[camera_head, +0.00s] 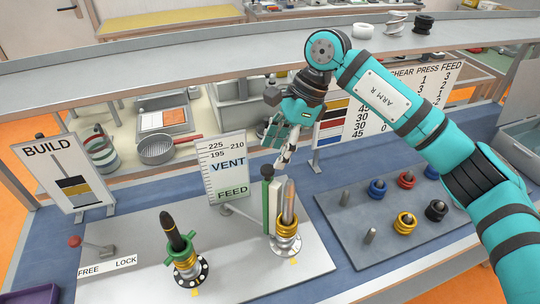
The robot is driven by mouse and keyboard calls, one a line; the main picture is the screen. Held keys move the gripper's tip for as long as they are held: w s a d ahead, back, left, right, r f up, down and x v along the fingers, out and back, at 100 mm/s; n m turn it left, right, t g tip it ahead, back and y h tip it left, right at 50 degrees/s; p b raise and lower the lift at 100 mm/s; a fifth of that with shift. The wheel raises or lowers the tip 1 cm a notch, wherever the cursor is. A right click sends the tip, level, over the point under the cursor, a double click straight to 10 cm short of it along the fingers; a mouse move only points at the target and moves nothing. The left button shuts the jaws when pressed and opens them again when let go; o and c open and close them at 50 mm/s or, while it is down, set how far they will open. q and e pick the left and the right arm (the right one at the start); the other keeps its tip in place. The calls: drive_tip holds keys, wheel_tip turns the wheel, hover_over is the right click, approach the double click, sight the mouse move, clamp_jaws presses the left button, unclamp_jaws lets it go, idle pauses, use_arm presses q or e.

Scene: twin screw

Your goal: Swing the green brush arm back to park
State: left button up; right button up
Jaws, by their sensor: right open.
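A green upright bar with a dark cap (267,172), which looks like the green brush arm, stands on the light base plate close beside the silver screw (289,205). I cannot tell whether it touches the screw. My right gripper (284,160) reaches down from the back right; its open fingertips are just above and behind the dark cap and screw top, and I see nothing held. A second, dark screw (175,232) with a green collar stands to the left on the same plate (235,275). My left gripper is not in view.
The VENT/FEED board (228,168) stands left of the bar. A red-knobbed lever (75,242) sits by the FREE/LOCK label (108,266). A grey tray (390,250) with coloured rings and pegs lies to the right. A BUILD sign (65,175) stands at far left. A shelf runs across behind.

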sight(268, 167)
drive_tip(key=p+x, duration=0.1)
drive_tip(key=x, duration=0.2)
drive_tip(key=shift+s+a+f, duration=0.15)
drive_tip(key=shift+s+a, duration=0.05)
drive_tip(key=shift+w+a+f, duration=0.1)
drive_tip(key=shift+a+f, duration=0.05)
drive_tip(key=shift+f, duration=0.35)
clamp_jaws()
